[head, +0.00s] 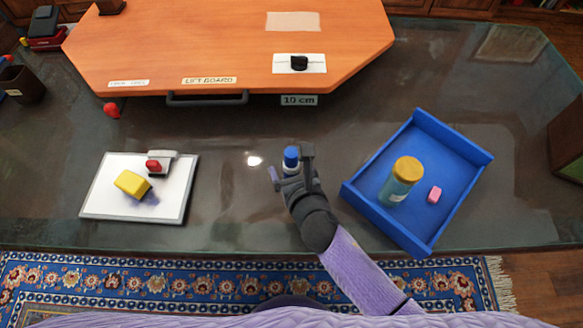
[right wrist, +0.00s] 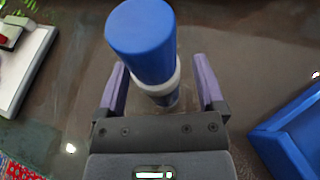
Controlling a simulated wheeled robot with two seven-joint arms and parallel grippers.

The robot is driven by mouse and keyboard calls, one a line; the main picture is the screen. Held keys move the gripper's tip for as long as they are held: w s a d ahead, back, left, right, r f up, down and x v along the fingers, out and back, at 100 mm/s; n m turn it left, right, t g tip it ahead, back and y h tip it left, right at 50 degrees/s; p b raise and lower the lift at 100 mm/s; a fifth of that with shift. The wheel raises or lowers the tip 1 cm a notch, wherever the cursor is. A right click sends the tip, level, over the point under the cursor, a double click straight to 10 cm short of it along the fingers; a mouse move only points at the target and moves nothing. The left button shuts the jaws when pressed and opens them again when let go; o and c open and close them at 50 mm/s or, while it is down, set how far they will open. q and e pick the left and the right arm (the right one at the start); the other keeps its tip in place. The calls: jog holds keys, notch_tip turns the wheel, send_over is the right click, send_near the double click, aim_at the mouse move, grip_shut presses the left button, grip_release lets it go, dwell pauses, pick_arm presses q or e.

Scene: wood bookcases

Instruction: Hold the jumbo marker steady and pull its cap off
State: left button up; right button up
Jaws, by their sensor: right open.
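The jumbo marker (head: 291,166) stands upright on the dark glossy table, with a blue cap (head: 291,153) on top and a white body below. In the right wrist view the blue cap (right wrist: 142,40) is large, with the white body (right wrist: 162,90) under it. My right gripper (head: 290,165) is open, with one purple finger on each side of the marker. In the right wrist view its fingers (right wrist: 162,85) show gaps to the marker on both sides. The lower part of the marker is hidden by the gripper. My left gripper is not in view.
A blue tray (head: 452,216) at right holds a yellow-lidded jar (head: 401,180) and a pink block (head: 434,195). A whiteboard (head: 105,198) at left bears a yellow sponge (head: 131,184) and a red-and-white item (head: 160,164). An orange lift board (head: 190,45) lies behind. Table around the marker is clear.

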grip_shut()
dwell(0.3)
dwell(0.8)
